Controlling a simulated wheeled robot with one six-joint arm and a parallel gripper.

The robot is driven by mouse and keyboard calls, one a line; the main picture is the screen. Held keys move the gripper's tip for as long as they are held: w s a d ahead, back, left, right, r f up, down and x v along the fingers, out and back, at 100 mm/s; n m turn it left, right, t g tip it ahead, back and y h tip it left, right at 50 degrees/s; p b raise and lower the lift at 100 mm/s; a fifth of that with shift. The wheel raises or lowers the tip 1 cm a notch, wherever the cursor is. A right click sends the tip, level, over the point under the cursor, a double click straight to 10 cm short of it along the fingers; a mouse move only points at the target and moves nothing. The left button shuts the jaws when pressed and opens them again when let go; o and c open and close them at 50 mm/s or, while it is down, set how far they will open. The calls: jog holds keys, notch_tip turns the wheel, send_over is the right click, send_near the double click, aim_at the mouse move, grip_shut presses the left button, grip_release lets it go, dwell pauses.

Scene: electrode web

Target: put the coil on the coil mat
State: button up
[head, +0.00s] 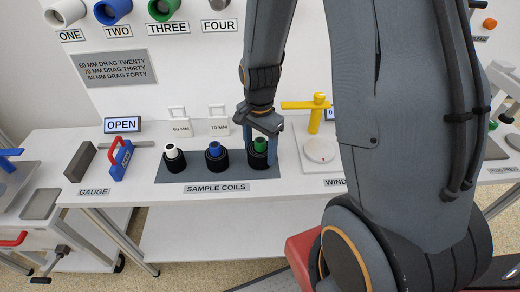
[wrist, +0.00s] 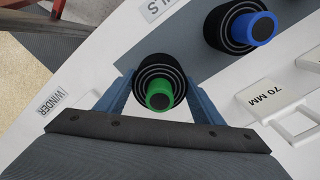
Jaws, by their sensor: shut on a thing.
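The coil in my grip is a dark roll with a green core (head: 260,146). It also shows in the wrist view (wrist: 160,88), upright between the two blue fingers. My gripper (head: 260,137) is shut on it from above. The coil is over the right end of the grey mat (head: 193,168) labelled SAMPLE COILS. I cannot tell whether its bottom touches the mat. A blue-cored coil (head: 216,158) stands in the middle of this mat, and a white-cored coil (head: 174,158) stands at its left.
A yellow post with an arm (head: 317,112) and a pale round disc (head: 320,149) stand just right of the coil. A blue gauge (head: 121,158) and a grey block (head: 80,161) are at the left. Two white frames (head: 218,118) stand behind the mat. My arm hides part of the right side.

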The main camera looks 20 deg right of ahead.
jog(key=shift+f, duration=0.25)
jog(key=shift+f, duration=0.2)
jog(key=o, duration=1.4)
notch_tip(320, 180, up, 12)
jog(key=shift+r+b, duration=0.1)
jog(key=shift+b, duration=0.8)
jog(key=shift+s, duration=0.2)
jog(key=shift+s+a+f+n+t, duration=0.2)
jog(key=shift+s+f+n, duration=0.2)
jog(key=shift+s+n, duration=1.4)
jog(key=shift+s+a+f+n+t, duration=0.1)
jog(key=shift+s+a+f+n, duration=0.2)
jog(key=shift+s+n, duration=1.45)
jog(key=shift+s+a+f+n+t, duration=0.15)
jog(key=shift+s+f+n, duration=0.45)
jog(key=shift+n, duration=2.15)
